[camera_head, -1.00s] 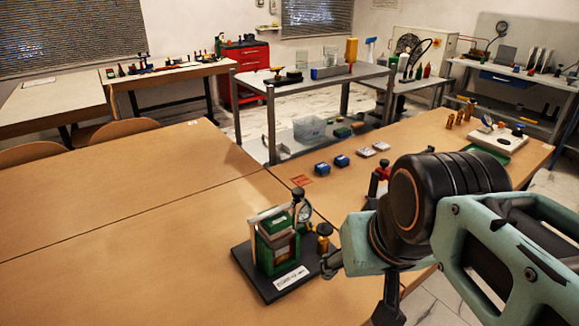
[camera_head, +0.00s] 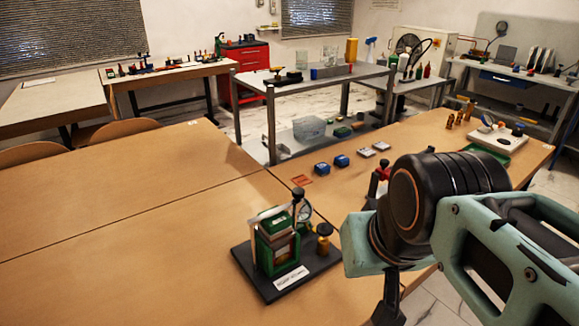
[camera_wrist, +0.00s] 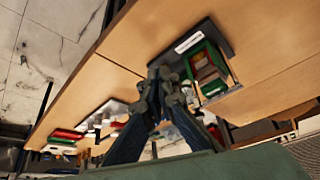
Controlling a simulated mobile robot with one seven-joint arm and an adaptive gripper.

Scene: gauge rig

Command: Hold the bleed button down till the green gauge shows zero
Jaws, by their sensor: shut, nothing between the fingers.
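The rig stands on the bench on a black base (camera_head: 322,263) with a white label, in the head view. It has a green framed body (camera_head: 268,257), a small round gauge (camera_head: 305,212) and a brass fitting with a black cap (camera_head: 324,231), perhaps the bleed button. The gauge's needle and reading are too small to tell. In the wrist view my gripper (camera_wrist: 159,74) is shut and empty, its fingertips beside the green body (camera_wrist: 207,72) in the picture. The fingers hide the fitting there.
Blue blocks (camera_head: 341,160), grey blocks and a red-topped fitting (camera_head: 383,173) are farther along the bench. A white board (camera_head: 495,138) with brass pieces lies at the far right. The bench left of the rig is clear.

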